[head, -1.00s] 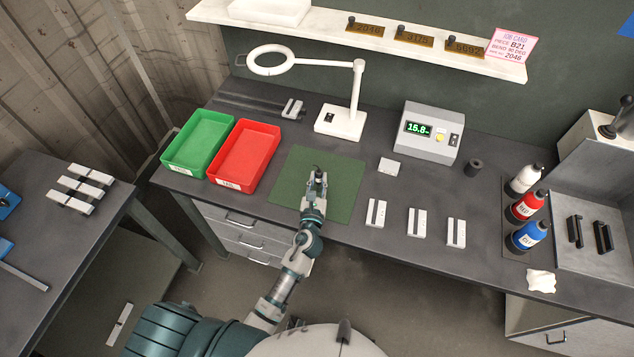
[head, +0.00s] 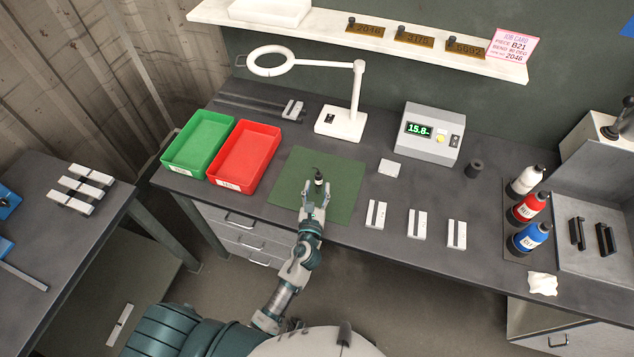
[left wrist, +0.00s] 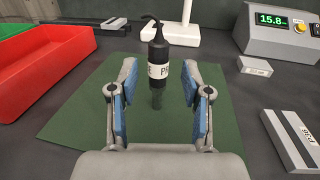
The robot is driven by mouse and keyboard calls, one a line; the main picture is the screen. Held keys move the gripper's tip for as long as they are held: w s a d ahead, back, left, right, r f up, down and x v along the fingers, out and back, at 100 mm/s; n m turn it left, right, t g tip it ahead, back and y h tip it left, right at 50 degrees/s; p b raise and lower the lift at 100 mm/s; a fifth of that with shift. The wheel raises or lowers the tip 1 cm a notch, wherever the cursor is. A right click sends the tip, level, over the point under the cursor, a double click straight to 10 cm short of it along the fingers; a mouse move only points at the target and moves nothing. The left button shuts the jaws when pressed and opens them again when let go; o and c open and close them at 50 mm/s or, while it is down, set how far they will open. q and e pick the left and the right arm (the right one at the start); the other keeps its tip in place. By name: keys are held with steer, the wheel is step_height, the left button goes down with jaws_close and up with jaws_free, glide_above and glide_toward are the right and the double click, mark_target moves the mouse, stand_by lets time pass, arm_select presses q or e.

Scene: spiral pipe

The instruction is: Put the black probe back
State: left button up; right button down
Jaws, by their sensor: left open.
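The black probe (head: 319,177) stands upright on the green mat (head: 345,190). It has a white lettered label and a thin black lead curving from its top, and it also shows in the left wrist view (left wrist: 158,58). My left gripper (head: 317,189) is open on the near side of the probe. In the left wrist view its two blue-padded fingers (left wrist: 160,72) are spread, with the probe standing centred at or just beyond their tips. It does not look gripped. My right gripper is not in view.
A grey meter box (head: 433,132) reads 15.8 at the back; a dark cylinder (head: 475,168) stands right of it. Red (head: 243,186) and green (head: 168,168) trays are left of the mat. A magnifier lamp (head: 341,122) stands behind.

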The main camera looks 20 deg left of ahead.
arm_select(q)
steer(key=s, duration=0.6)
steer(key=shift+s+d+f+b, duration=0.1)
steer(key=shift+d+f+b, duration=0.05)
steer(key=shift+d+b, duration=0.2)
steer(key=shift+s+a, duration=0.1)
steer(key=shift+s, duration=1.4)
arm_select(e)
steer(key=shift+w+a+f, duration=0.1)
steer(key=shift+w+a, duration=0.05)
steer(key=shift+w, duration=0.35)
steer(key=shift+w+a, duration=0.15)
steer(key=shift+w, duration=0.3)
arm_select(q)
steer(key=shift+d, duration=0.35)
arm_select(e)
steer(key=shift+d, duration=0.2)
